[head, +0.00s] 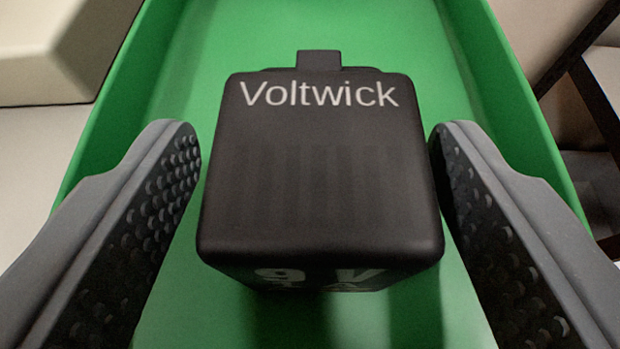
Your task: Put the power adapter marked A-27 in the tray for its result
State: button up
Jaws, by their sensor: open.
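A black power adapter (320,180) with the word "Voltwick" on its upper face fills the middle of the head view. It is in or over a green tray (390,30); I cannot tell whether it touches the floor. More pale print on its near face is cut short and hard to read; no A-27 mark can be made out. My gripper (315,185) is open, with one grey studded finger on each side of the adapter. A gap shows at the left finger; the right finger is very close to the adapter's side.
The tray's green side walls rise at left and right, outside the fingers. A pale block-like shape (60,50) stands beyond the left wall. Dark bars (590,80) stand beyond the right wall. The tray floor behind the adapter is bare.

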jog(key=v, duration=0.3)
jog(key=p+v, duration=0.1)
jog(key=v, duration=0.6)
jog(key=shift+w+r+p, duration=0.15)
jog(key=shift+r+p, duration=0.2)
jog(key=w+a+r+h, duration=0.1)
jog(key=w+r+h, duration=0.1)
jog(key=r, duration=1.2)
jog(key=w+a+r+h, duration=0.2)
jog(key=r, duration=1.2)
jog(key=s+a+r+y, duration=0.1)
jog(key=s+a+r, duration=0.3)
jog(key=r, duration=0.4)
jog(key=s+a+r+t+y, duration=0.1)
jog(key=s+a+r, duration=0.3)
jog(key=a+r, duration=0.3)
jog(key=s+a+r+t+y, duration=0.1)
jog(key=s+a+r, duration=0.4)
jog(key=r, duration=0.4)
jog(key=shift+a+r+y, duration=0.2)
jog(key=shift+a+y, duration=0.1)
